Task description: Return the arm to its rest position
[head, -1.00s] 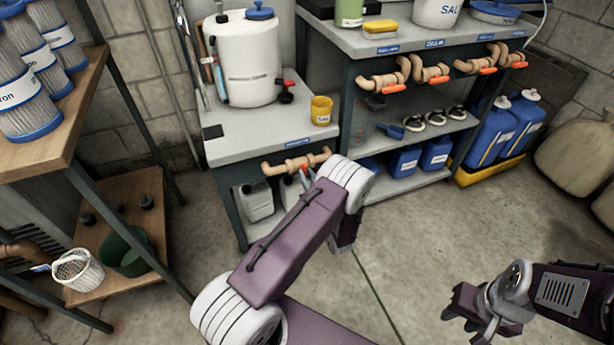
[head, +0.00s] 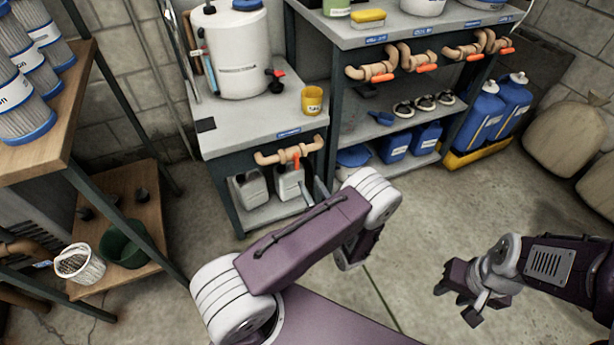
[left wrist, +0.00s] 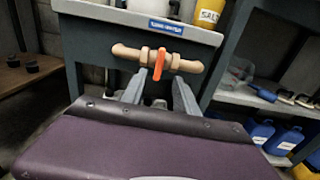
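My left arm crosses the lower middle of the head view. Its gripper (head: 309,190) is mostly hidden behind the forearm, with only grey finger parts showing beside the bench. In the left wrist view, its two grey fingers (left wrist: 160,84) are apart with nothing held. The orange valve handle (left wrist: 160,70) on a tan pipe appears between the fingertips; no contact is clear. The same handle (head: 297,153) shows under the bench front in the head view. My right gripper (head: 457,300) hangs over bare floor at the lower right, with its fingers apart and empty.
The bench (head: 240,128) holds a white tank (head: 236,55) and a yellow cup (head: 312,100). A shelf unit (head: 400,148) with more valves stands behind. A wooden rack (head: 40,145) is at the left. The concrete floor (head: 420,230) is open between my arms.

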